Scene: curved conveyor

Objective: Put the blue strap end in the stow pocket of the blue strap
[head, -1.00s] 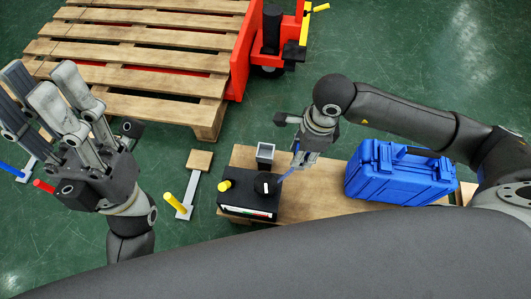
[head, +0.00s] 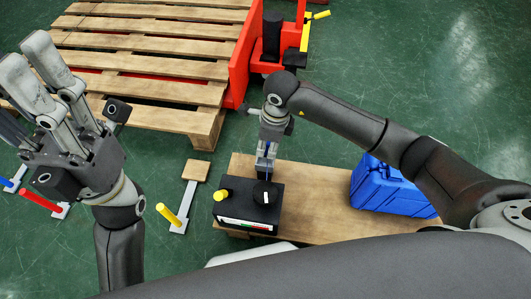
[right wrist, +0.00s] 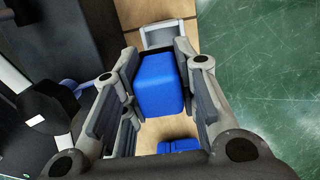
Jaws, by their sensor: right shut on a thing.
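My right gripper (head: 266,160) is at the far edge of the wooden bench, beside the black box. It is shut on the blue strap end (right wrist: 162,85), which fills the gap between its fingers in the right wrist view. A thin bit of blue (head: 267,148) shows between the fingers in the head view. A light grey open-topped holder, apparently the stow pocket (right wrist: 170,34), lies just beyond the strap end. My gripper hides it in the head view, and I cannot tell whether they touch. My left gripper (head: 42,75) is open and empty above the floor at left.
The black box (head: 250,205) has a yellow knob (head: 221,195) and a dark knob. A blue case (head: 390,190) stands on the bench (head: 315,210) at right, partly behind my right arm. A wooden pallet (head: 140,88) and red pallet truck (head: 243,62) are at the back.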

